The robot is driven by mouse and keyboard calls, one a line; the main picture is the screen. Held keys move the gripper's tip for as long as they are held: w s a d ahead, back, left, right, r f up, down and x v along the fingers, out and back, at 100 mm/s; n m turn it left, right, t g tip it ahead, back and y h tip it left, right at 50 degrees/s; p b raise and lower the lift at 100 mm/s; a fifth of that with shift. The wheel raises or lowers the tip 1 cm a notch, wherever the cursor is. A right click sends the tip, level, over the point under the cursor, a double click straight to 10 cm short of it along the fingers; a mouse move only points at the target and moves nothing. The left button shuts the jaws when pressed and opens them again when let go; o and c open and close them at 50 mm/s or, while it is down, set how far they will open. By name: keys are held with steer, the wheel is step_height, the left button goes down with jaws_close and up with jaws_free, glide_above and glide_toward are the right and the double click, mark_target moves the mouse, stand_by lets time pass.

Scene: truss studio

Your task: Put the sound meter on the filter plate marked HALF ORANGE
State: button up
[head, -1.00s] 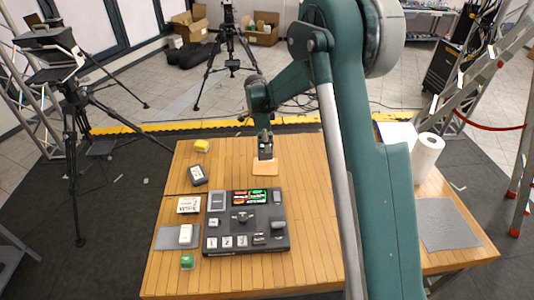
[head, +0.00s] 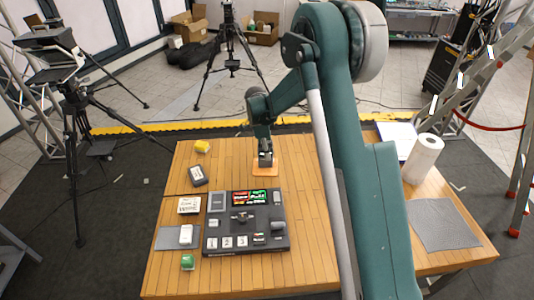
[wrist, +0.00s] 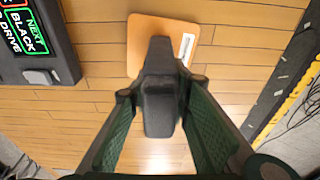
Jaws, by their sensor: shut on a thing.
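My gripper (wrist: 157,125) is shut on a dark grey block-like thing, which I take for the sound meter (wrist: 160,85). The sound meter stands out between the fingers in the wrist view, over the near part of an orange plate (wrist: 141,38). The plate has a white label strip (wrist: 187,48) whose words are too small to read. In the head view my gripper (head: 265,150) is over the orange plate (head: 258,173) at the table's far side. I cannot tell whether the sound meter touches the plate.
A black switcher console (head: 212,247) stands on the wooden table (head: 315,265), nearer and left of the plate. A yellow item (head: 202,146), a dark device (head: 198,175) and a green item (head: 187,262) lie at the left. A paper roll (head: 423,160) stands at the right.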

steer(key=shift+f, duration=0.1)
steer(key=o, duration=1)
steer(key=r, duration=0.4)
steer(key=a+r, duration=0.1)
steer(key=r, duration=0.3)
steer(key=r+b, duration=0.1)
steer(key=r, duration=0.3)
steer(key=shift+a+r, duration=0.1)
steer(key=shift+a, duration=0.3)
